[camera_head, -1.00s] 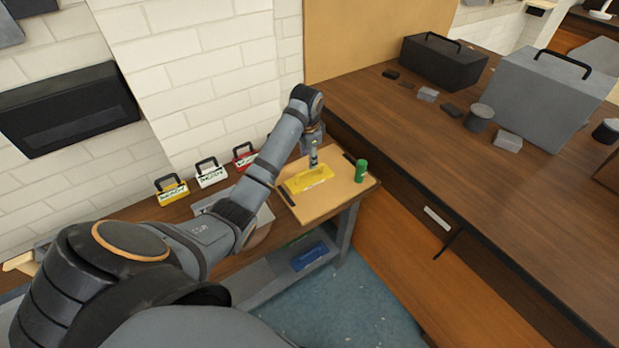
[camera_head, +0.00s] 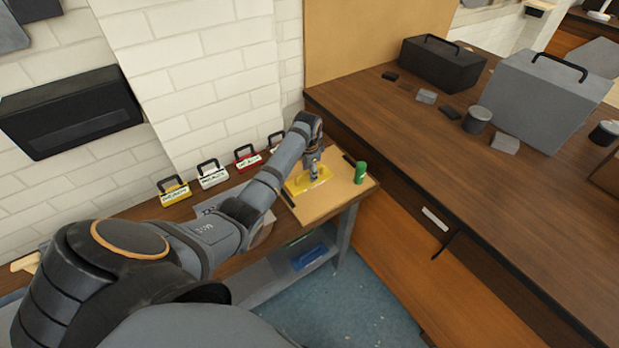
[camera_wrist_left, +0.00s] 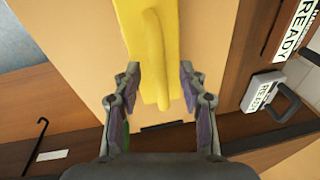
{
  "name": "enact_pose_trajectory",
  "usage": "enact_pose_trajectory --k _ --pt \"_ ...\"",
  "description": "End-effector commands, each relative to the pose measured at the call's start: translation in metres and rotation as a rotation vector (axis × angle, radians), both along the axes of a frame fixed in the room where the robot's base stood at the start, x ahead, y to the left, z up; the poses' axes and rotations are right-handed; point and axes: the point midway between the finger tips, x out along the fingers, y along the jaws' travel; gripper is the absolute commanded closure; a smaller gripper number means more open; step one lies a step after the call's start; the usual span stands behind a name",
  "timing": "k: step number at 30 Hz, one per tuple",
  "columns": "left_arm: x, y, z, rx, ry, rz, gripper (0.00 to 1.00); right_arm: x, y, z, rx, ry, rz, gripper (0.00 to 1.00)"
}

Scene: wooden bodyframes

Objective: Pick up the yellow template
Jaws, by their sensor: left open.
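The yellow template (camera_head: 299,184) lies flat on a light wooden board (camera_head: 313,208) on the workbench. It has a raised yellow handle (camera_wrist_left: 155,60), seen in the left wrist view. My left gripper (camera_head: 314,178) is low over the template. In the left wrist view the fingers of my left gripper (camera_wrist_left: 158,92) stand apart, one on each side of the handle's near end. I cannot tell whether either finger touches it. My right gripper is not in view.
A green cylinder (camera_head: 361,172) stands at the board's right side. Yellow, white and red labelled holders (camera_head: 173,191) line the wall on the left. A blue item (camera_head: 309,257) lies on the shelf below. A large brown counter (camera_head: 450,180) with boxes is on the right.

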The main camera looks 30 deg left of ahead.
Motion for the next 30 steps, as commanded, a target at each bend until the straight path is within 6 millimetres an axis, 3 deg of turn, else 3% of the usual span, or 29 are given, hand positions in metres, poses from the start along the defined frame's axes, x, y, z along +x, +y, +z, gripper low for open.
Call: enact_pose_trajectory --k 4,30 --pt "0.0015 0.0008 -0.0091 0.002 -0.001 -0.001 0.58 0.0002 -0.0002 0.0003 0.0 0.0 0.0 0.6" --pt "0.0013 0.0009 -0.014 0.001 0.0 -0.001 0.58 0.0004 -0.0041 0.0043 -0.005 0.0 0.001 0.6"
